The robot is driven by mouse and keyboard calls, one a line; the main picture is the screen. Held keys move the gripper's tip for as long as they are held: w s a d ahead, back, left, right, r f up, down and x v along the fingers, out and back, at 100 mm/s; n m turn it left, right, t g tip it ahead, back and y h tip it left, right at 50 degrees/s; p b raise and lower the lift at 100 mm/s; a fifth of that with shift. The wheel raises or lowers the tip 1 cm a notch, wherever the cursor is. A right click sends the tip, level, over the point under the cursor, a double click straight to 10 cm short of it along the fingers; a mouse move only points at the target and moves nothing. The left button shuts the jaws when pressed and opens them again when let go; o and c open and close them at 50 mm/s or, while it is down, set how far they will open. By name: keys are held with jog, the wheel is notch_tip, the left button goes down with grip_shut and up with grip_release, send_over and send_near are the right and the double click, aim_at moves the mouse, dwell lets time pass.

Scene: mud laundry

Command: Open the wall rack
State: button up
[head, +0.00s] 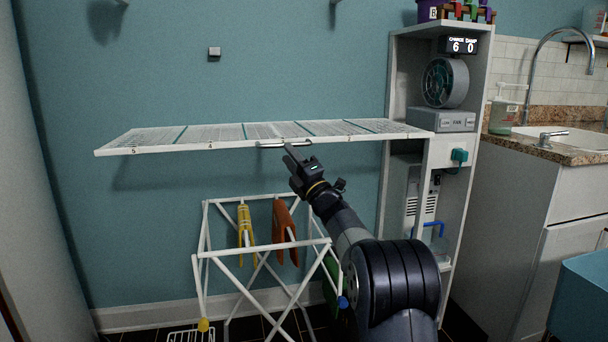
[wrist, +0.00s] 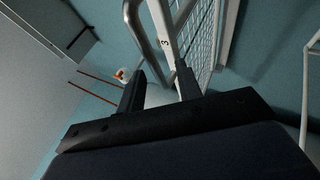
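The wall rack (head: 180,136) is a white slatted panel standing out level from the teal wall, with numbers along its front edge. A metal bar handle (head: 270,145) sits on that front edge near the middle. My gripper (head: 289,150) is at the right end of the handle. In the wrist view, the two dark fingers of my gripper (wrist: 160,69) are apart. The handle (wrist: 135,35) and the rack's edge marked 3 (wrist: 165,43) reach down towards the gap between them. I cannot tell whether a finger touches the handle.
A white folding drying stand (head: 215,255) with yellow and orange items is below the rack. A grey shelf unit (head: 400,75) with a fan stands right of the rack. A sink counter (head: 570,150) and blue bin (head: 580,300) are farther right.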

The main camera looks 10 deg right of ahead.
jog(key=v, duration=0.7)
jog(key=shift+s+r, duration=0.15)
jog(key=shift+s, duration=0.05)
jog(key=shift+a, duration=0.1)
jog(key=x, duration=1)
jog(key=shift+w+r, duration=0.1)
jog(key=shift+w, duration=0.3)
jog(key=shift+r, duration=0.1)
jog(key=shift+a+r, duration=0.1)
